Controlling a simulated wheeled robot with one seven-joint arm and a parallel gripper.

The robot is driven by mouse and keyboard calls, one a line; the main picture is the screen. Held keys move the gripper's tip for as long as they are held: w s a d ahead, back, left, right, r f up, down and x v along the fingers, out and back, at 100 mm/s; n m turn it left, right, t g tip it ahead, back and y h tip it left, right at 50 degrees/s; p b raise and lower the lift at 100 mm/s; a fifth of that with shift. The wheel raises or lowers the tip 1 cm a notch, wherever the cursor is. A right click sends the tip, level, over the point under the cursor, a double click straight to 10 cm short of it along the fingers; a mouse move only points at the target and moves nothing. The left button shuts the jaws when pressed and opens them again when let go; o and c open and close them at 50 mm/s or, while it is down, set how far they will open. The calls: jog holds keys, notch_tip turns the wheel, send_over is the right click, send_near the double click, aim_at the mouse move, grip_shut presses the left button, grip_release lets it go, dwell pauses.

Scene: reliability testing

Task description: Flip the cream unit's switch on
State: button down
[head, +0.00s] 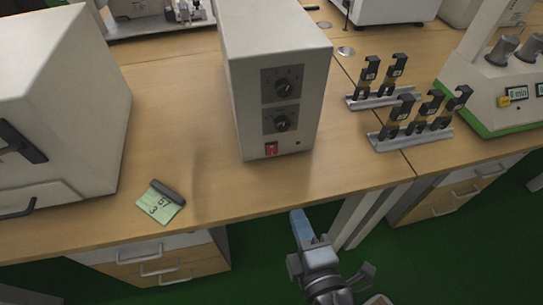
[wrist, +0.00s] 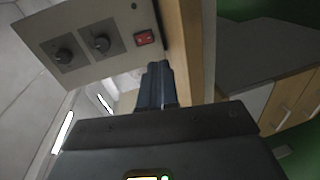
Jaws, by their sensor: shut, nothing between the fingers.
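The cream unit (head: 243,115) is a tall box on the wooden bench. Its front carries two dark knobs and a red rocker switch (head: 271,148) low on the left. In the wrist view the unit's front panel (wrist: 92,20) appears turned, with the red switch (wrist: 145,38) just above and left of my fingertips. I cannot tell which way the rocker is set. My gripper (head: 297,214) is shut and empty, in front of the bench edge and below the unit. Its closed fingers (wrist: 154,68) show in the wrist view, apart from the switch.
A green label card with a dark clip (head: 160,202) lies on the bench at left, beside a large pale cabinet (head: 65,90). Racks with dark clamps (head: 412,132) stand right of the unit. The bench in front of the unit is clear.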

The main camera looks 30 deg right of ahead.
jog(key=shift+w+a+r+t+h, duration=0.3)
jog(key=shift+w+r, duration=0.3)
jog(key=shift+w, duration=0.15)
jog(key=shift+w, duration=0.15)
jog(key=p, duration=0.3)
send_near(272, 154)
jog(key=x, duration=0.5)
jog(key=shift+w+d, duration=0.1)
jog(key=shift+d, duration=0.05)
jog(key=shift+w+d+f, duration=0.1)
jog(key=shift+w+d, duration=0.15)
jog(key=shift+w, duration=0.45)
